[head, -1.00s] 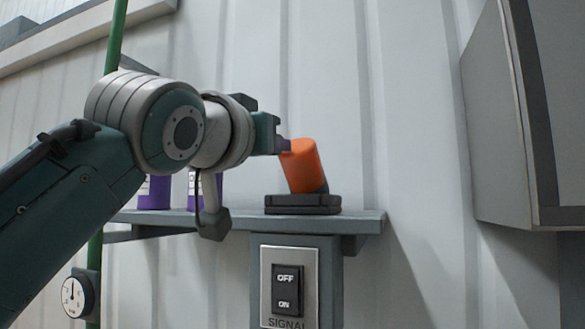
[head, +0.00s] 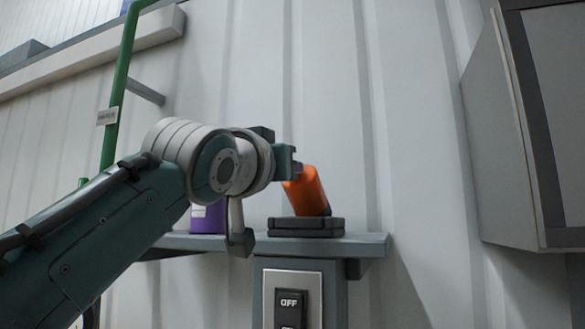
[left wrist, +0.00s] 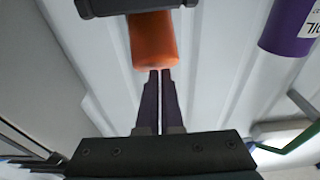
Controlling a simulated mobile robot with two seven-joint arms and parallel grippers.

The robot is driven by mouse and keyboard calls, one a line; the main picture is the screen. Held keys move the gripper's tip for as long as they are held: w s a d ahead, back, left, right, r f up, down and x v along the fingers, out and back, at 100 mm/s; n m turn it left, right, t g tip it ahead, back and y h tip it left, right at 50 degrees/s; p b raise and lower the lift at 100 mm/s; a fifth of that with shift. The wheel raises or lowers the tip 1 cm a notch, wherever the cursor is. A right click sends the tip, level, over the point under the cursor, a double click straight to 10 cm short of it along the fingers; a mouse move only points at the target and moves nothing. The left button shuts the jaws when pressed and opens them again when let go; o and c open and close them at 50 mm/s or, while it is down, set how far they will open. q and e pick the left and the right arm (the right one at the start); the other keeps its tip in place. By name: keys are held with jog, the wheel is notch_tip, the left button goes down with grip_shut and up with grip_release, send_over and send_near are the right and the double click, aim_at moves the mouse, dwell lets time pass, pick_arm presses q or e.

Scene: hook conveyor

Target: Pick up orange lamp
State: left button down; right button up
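The orange lamp (head: 308,194) is a short cylinder tilted to the left on a flat black base (head: 305,227), which stands on the grey shelf (head: 345,245). My left gripper (head: 299,170) is at the lamp's upper left end. In the left wrist view my left gripper (left wrist: 160,72) has its two dark purple fingers almost together, with only a thin gap. Their tips are at the near edge of the lamp (left wrist: 152,40), which is much wider than this gap. Whether they touch it is unclear. My right gripper is in neither view.
A purple container (head: 208,217) stands on the shelf behind my left arm. A switch panel (head: 291,300) is below the shelf. A green pipe (head: 119,90) rises at left, and a grey cabinet (head: 520,130) hangs at right. The wall above the lamp is clear.

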pick_arm(q)
jog(key=shift+w+d+f, duration=0.1)
jog(key=shift+w+f, duration=0.2)
jog(key=shift+w, duration=0.3)
jog(key=shift+f, duration=0.15)
jog(key=shift+w, duration=0.1)
jog(key=shift+r+p, duration=0.8)
jog(key=b+v, duration=0.7)
jog(key=v, duration=0.3)
